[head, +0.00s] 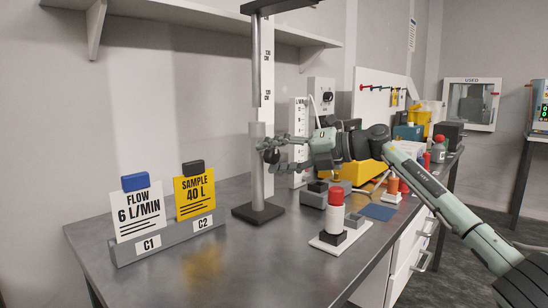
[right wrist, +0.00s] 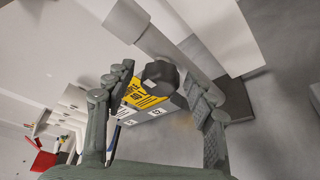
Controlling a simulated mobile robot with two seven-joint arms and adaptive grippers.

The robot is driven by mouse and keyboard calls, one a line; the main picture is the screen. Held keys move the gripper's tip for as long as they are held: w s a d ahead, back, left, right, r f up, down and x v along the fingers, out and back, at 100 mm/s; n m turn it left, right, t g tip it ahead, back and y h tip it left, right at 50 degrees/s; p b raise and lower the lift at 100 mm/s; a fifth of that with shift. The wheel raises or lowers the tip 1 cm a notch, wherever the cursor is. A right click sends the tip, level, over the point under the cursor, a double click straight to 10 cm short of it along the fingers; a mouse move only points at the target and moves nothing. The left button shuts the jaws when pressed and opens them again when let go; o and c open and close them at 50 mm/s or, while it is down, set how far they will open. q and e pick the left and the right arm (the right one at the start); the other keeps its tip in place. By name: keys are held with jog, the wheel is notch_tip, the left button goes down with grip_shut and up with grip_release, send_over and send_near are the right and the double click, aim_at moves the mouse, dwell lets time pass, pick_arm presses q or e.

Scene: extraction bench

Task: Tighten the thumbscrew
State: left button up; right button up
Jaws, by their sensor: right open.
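The thumbscrew (head: 271,156) is a dark, faceted knob at the side of the grey post (head: 257,180) of the stand. In the right wrist view the thumbscrew (right wrist: 161,76) shows large between my fingertips, with a gap on each side. My right gripper (head: 267,156) is open, its fingers above and below the knob in the head view. The right gripper (right wrist: 156,84) also shows in its wrist view, with no clear contact on the knob. The knob's joint with the post is partly hidden. My left gripper is not in view.
The stand's dark base (head: 257,214) sits on the grey bench (head: 200,268). A card rack (head: 168,242) with a white card (head: 138,212) and a yellow card (head: 194,190) stands left. A red-capped bottle (head: 335,212) and other equipment crowd the right side. The front left bench is clear.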

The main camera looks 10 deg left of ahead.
jog(key=v, duration=1.2)
